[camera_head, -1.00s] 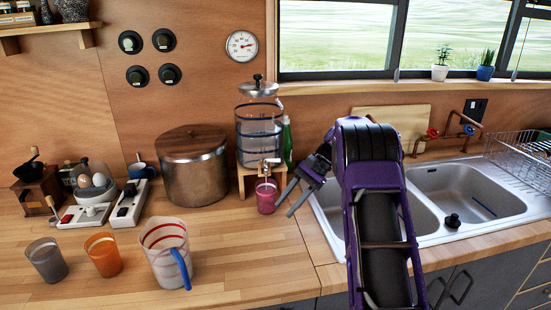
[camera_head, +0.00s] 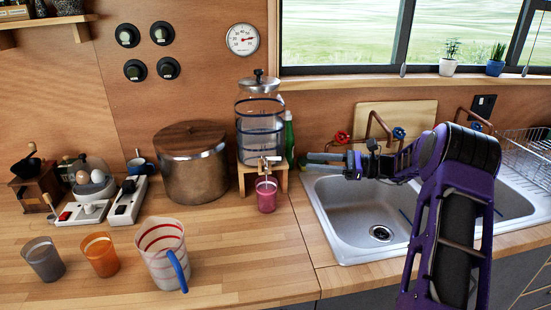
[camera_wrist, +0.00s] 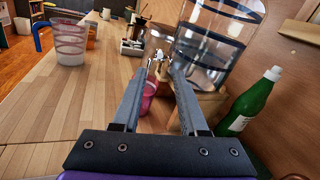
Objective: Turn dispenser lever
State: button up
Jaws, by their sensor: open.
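The glass dispenser (camera_head: 259,128) with blue bands stands upright on a wooden stand by the wall; it also shows in the wrist view (camera_wrist: 215,45). Its metal tap with the small lever (camera_head: 269,160) is on the front. In the wrist view the tap (camera_wrist: 158,58) appears between and just beyond my fingertips. A pink cup (camera_head: 265,197) stands below the tap, partly hidden by my finger in the wrist view (camera_wrist: 149,90). My gripper (camera_head: 308,160) is open and empty, to the right of the tap and pointing at it, apart from it in the head view.
A green bottle (camera_wrist: 251,104) stands close beside the dispenser, on my gripper's side. A metal pot (camera_head: 193,175) is left of the dispenser. The sink (camera_head: 350,235) lies below my arm. A jug (camera_head: 163,255) and two cups stand at front left; the counter's middle is clear.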

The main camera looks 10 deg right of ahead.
aim_at(276, 158)
jog(key=x, duration=1.1)
jog(key=shift+w+a+p, duration=0.15)
jog(key=shift+a+p, duration=0.15)
jog(key=shift+c, duration=0.3)
grip_shut()
